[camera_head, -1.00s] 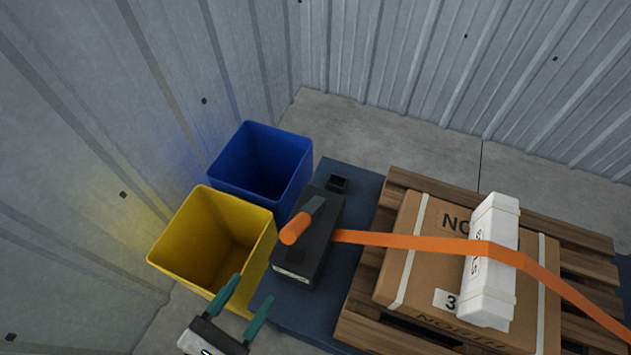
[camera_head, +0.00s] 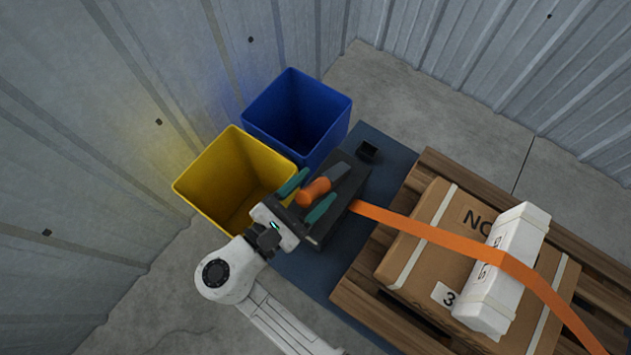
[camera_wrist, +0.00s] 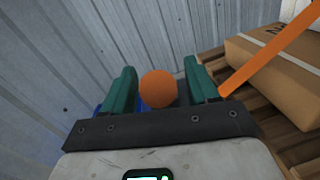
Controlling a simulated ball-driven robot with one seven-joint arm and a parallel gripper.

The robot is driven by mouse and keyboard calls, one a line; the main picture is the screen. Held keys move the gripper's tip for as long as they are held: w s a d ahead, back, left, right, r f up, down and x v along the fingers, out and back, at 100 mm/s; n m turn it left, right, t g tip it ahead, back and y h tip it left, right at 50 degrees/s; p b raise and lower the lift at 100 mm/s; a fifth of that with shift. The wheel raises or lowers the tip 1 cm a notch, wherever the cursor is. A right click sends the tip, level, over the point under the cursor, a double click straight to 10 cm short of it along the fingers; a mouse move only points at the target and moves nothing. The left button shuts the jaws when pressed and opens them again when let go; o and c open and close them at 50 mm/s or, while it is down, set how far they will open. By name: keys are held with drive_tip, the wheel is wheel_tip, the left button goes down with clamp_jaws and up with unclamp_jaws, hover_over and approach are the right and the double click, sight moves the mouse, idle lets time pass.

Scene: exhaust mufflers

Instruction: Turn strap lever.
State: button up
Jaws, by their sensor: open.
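The strap lever has an orange grip (camera_head: 314,191) and a grey arm, and sits on a dark ratchet block (camera_head: 331,225). An orange strap (camera_head: 440,237) runs from the block over the boxes. My gripper (camera_head: 307,196) is open, with one green finger on each side of the orange grip. In the wrist view the round end of the grip (camera_wrist: 158,89) shows between the two fingers, nearer the left one. I see gaps on both sides there. The grip hides the rest of the lever in that view.
A yellow bin (camera_head: 215,176) and a blue bin (camera_head: 262,112) stand close on the left. A strapped cardboard box (camera_head: 412,262) with a white package (camera_head: 503,275) lies on a wooden pallet (camera_head: 350,300) at right. Corrugated metal walls rise behind and left.

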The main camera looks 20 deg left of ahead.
drive_tip(key=shift+w+d, duration=0.3)
drive_tip(key=shift+w, duration=0.25)
drive_tip(key=shift+c, duration=0.4)
clamp_jaws()
